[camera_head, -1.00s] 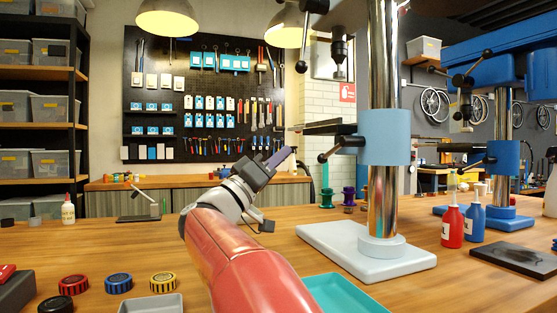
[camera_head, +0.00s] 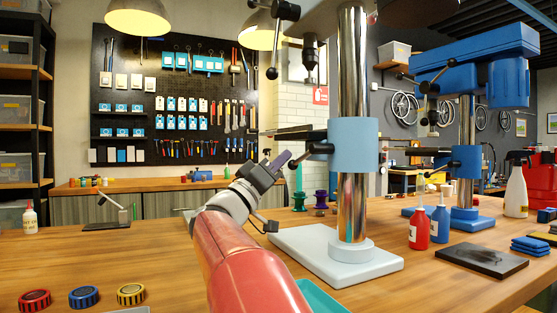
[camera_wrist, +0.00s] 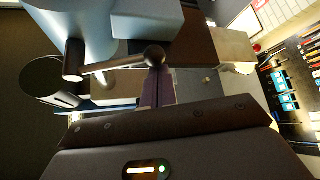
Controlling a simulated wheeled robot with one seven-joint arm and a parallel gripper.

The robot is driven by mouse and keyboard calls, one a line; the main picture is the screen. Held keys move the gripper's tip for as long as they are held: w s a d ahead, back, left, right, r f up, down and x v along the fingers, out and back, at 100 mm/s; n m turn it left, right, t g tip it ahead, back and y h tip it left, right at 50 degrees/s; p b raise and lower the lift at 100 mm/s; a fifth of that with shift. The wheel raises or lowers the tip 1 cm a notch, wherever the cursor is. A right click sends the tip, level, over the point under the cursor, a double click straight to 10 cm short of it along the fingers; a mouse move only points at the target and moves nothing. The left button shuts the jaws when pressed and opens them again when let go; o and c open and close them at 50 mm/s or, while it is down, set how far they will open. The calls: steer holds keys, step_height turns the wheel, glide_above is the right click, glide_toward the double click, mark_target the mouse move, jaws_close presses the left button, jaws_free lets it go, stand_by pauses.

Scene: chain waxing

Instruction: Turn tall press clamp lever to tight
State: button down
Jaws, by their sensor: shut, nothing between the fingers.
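The tall press stands at centre right in the head view, with a chrome column (camera_head: 353,205), a light blue collar (camera_head: 352,145) and a pale base (camera_head: 337,257). Its dark clamp lever (camera_head: 308,153) juts left from the collar and ends in a ball. In the wrist view the clamp lever (camera_wrist: 118,63) runs across to the ball beside my fingertips. My gripper (camera_head: 286,156) is shut and empty, its purple-grey fingers (camera_wrist: 158,90) at the ball end. I cannot tell whether they touch it.
A dark flat table arm (camera_head: 285,133) sticks out left just above the clamp lever. A second blue press (camera_head: 467,165) stands behind at right. Red (camera_head: 419,230) and blue (camera_head: 441,223) bottles stand right of the base. The wooden bench (camera_head: 130,255) is largely clear at left.

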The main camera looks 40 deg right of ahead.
steer(key=shift+s+f+b, duration=0.35)
steer(key=shift+f+b, duration=0.05)
steer(key=shift+f, duration=0.45)
